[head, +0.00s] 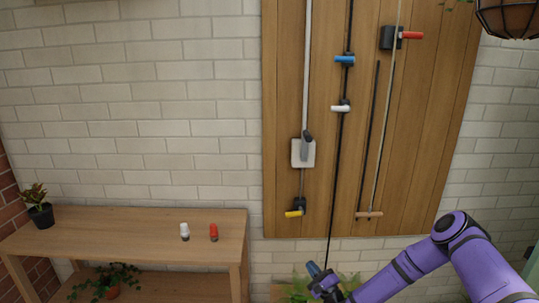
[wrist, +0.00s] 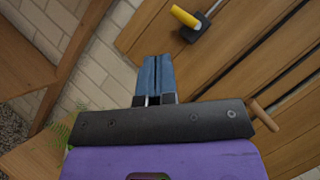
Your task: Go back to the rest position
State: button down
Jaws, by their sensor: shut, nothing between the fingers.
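My gripper (head: 318,271) is at the lower middle of the head view, at the end of my purple arm, in front of the wall below the wooden panel. In the wrist view its blue fingers (wrist: 154,72) are together with nothing between them. The wooden panel (head: 430,130) carries rods and cords with coloured handles. A yellow handle (head: 294,214) is low on the panel, up and left of my gripper; it also shows at the top of the wrist view (wrist: 186,17). My gripper is apart from it.
A wooden shelf table (head: 110,229) stands at the left with a potted plant (head: 40,210), a white-topped piece (head: 184,231) and a red piece (head: 213,232) on top. Green plants (head: 297,290) sit low beside my gripper. A dark caged lamp (head: 508,17) hangs at the upper right.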

jog(key=w+d+r+n+g+h, duration=0.1)
jog(key=w+r+n+g, duration=0.1)
jog(key=r+n+g, duration=0.35)
jog(key=w+d+r+n+g+h, duration=0.25)
jog(key=r+n, duration=0.45)
jog(key=r, duration=0.4)
jog(key=s+d+r+n+g+h, duration=0.1)
jog(key=s+d+r+n+h, duration=0.2)
jog(key=r, duration=0.7)
jog(key=s+d+r+n+h, duration=0.1)
jog(key=s+d+r+h, duration=0.3)
jog(key=r, duration=0.5)
jog(key=s+d+r+g+h, duration=0.1)
jog(key=s+d+r, duration=0.1)
jog(key=s+r, duration=0.65)
jog(key=s+d+r+g+h, duration=0.15)
jog(key=s+r, duration=0.35)
jog(key=s, duration=0.6)
jog(key=s+d+r+n+g+y, duration=0.1)
jog(key=s+n, duration=0.1)
jog(key=s, duration=1.8)
jog(key=shift+r+g, duration=0.35)
